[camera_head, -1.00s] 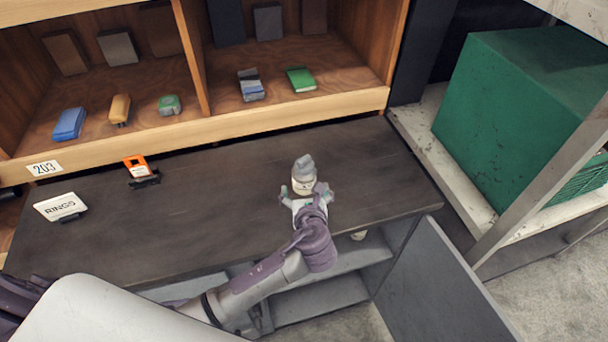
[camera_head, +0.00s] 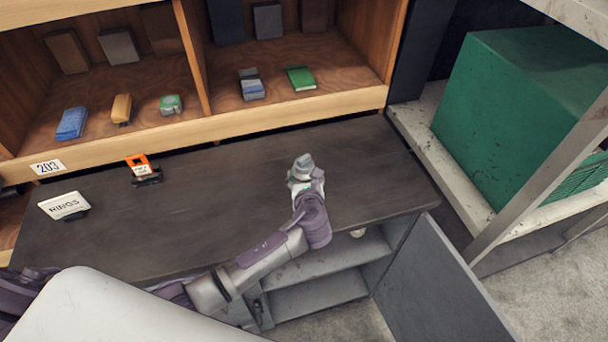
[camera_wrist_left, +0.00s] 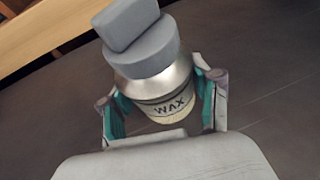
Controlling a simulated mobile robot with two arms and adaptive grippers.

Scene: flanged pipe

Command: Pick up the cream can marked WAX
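The can marked WAX (camera_wrist_left: 170,104) stands between the fingers of my left gripper in the left wrist view. It has a cream label band, a silvery shoulder and a large grey top piece. In the head view the can (camera_head: 301,172) is upright on the dark bench top near its right end, mostly hidden behind the gripper. My left gripper (camera_head: 304,184) has its fingers drawn in around it. In the left wrist view the teal pads of the left gripper (camera_wrist_left: 164,110) flank the can closely on both sides. My right gripper is not in view.
The dark bench top (camera_head: 200,215) is clear around the can. A RINGS sign (camera_head: 64,205) and an orange-black item (camera_head: 141,169) stand at left. A wooden shelf (camera_head: 250,120) with small goods runs behind. An open grey cabinet door (camera_head: 440,285) hangs below at right.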

